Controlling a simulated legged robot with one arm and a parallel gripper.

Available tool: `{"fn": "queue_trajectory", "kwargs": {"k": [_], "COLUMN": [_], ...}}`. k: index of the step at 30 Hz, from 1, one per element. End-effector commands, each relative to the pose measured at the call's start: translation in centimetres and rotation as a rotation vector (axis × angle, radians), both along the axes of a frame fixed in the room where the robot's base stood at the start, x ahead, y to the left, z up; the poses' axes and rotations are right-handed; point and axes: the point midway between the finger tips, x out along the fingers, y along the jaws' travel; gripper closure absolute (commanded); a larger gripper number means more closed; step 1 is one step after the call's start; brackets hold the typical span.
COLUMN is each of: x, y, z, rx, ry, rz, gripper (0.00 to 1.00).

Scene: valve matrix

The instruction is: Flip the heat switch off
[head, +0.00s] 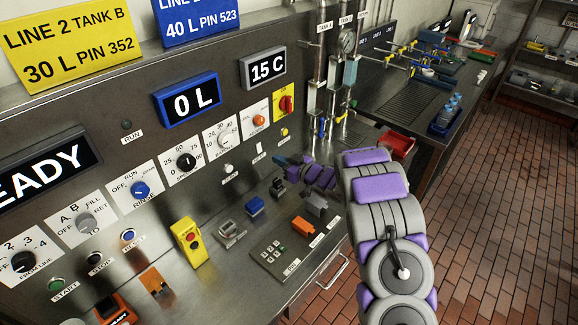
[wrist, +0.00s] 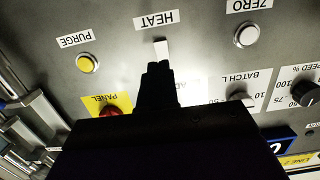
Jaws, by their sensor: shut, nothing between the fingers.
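The heat switch is a small white lever (wrist: 161,48) in the wrist view, beside the upside-down HEAT label (wrist: 156,20) on the grey metal panel. In the head view the heat switch (head: 259,148) is small, above its label. My gripper (wrist: 160,68) is shut and empty, its dark fingertips pointing at the lever and overlapping its near end in the picture. I cannot tell whether they touch. In the head view my gripper (head: 279,160) is just right of the HEAT label, close to the panel.
The yellow purge button (wrist: 88,64) and the zero button (wrist: 246,35) flank the switch. A red and yellow panel switch (head: 285,104) and dials are above it. Several small devices, including a blue one (head: 255,206), stand on the counter below. Brick floor lies at right.

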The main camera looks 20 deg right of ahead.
Motion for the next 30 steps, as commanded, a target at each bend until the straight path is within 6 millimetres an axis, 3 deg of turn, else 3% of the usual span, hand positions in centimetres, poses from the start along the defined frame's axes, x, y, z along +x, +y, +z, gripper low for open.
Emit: {"fn": "queue_trajectory", "kwargs": {"k": [6,12,30], "x": [3.3,5.0,5.7], "y": [2.2,3.4,3.9], "z": [-0.6,-0.8,-1.0], "rx": [0.000,0.000,0.008], "ry": [-0.001,-0.001,-0.008], "rz": [0.001,0.001,0.000], "gripper": [1.00,1.00,1.00]}}
